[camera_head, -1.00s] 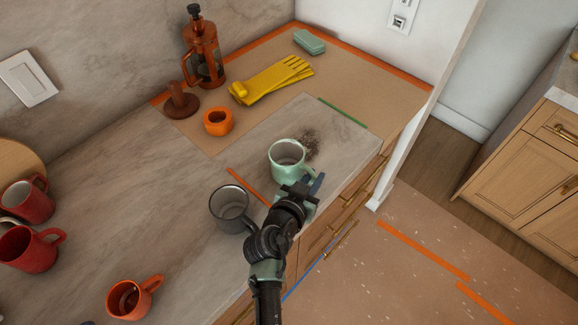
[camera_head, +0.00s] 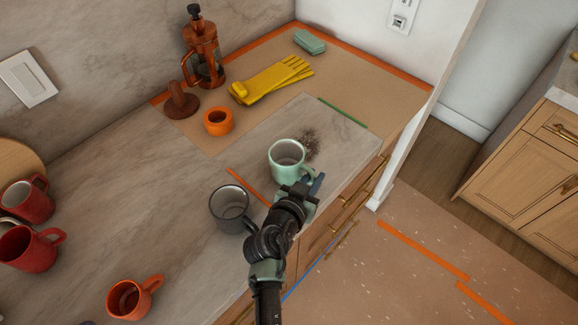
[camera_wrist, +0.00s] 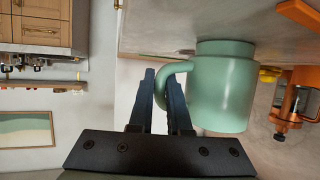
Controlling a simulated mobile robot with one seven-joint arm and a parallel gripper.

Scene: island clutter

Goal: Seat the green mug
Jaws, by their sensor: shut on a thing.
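The green mug (camera_head: 286,161) is upright over the grey stone counter near its front edge, in the head view. In the wrist view the green mug (camera_wrist: 222,88) shows its side, with its base towards the counter surface at the top of the picture. My gripper (camera_head: 306,186) is at the mug's handle on the near right side. In the wrist view my gripper (camera_wrist: 162,92) has its two dark fingers either side of the handle, shut on it. I cannot tell whether the base touches the counter.
A grey mug (camera_head: 230,206) stands close left of my arm. An orange cup (camera_head: 218,121), yellow gloves (camera_head: 272,80) and a French press (camera_head: 205,55) stand behind. Red mugs (camera_head: 28,248) and an orange mug (camera_head: 130,297) are at left. Dark specks (camera_head: 309,143) lie beside the green mug.

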